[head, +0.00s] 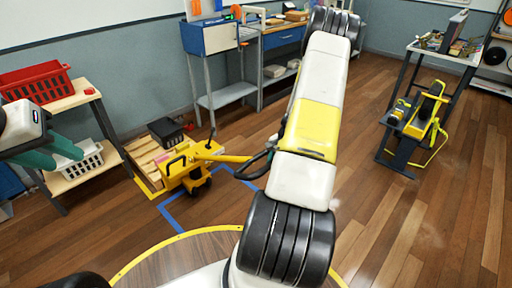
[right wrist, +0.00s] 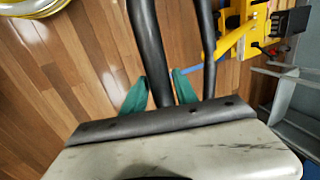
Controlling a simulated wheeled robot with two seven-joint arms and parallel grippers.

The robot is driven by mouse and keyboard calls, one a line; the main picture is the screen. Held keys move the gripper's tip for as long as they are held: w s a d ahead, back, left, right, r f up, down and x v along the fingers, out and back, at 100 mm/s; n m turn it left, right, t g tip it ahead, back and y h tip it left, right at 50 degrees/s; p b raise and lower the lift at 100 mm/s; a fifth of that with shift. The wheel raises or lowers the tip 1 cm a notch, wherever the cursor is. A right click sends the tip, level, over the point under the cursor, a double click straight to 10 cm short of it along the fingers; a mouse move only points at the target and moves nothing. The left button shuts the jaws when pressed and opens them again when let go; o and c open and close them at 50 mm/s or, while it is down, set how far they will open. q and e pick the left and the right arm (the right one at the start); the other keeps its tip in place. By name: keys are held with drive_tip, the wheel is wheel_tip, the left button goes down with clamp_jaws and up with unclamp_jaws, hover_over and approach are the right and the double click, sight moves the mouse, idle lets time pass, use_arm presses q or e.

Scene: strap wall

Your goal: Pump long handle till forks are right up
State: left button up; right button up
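The yellow pallet jack (head: 186,170) stands left of centre in the head view, by a low wooden pallet (head: 143,153). Its forks are hidden, so their height does not show. Its long yellow handle (head: 222,157) leans far over to the right, nearly level, and ends in a black loop grip (head: 258,164). In the right wrist view, my right gripper (right wrist: 160,88) has its green fingers on both sides of one black bar of the loop grip (right wrist: 147,45), seemingly touching it. My left gripper (head: 68,157) is open and empty at the left, in front of a shelf.
A black crate (head: 167,131) sits on the pallet. A wooden rack at the left holds a red basket (head: 36,84) and a white basket (head: 78,160). A blue workbench (head: 208,38) stands behind. A yellow machine (head: 420,118) stands at the right. The floor between is clear.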

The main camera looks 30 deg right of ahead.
drive_tip(key=shift+o, duration=0.7)
drive_tip(key=shift+w, duration=0.1)
drive_tip(key=shift+w+r, duration=0.1)
drive_tip(key=shift+r, duration=0.05)
drive_tip(key=shift+r, duration=0.2)
drive_tip(key=v, duration=0.7)
drive_tip(key=shift+r, duration=0.15)
drive_tip(key=shift+d, duration=0.15)
drive_tip(key=shift+s, duration=0.25)
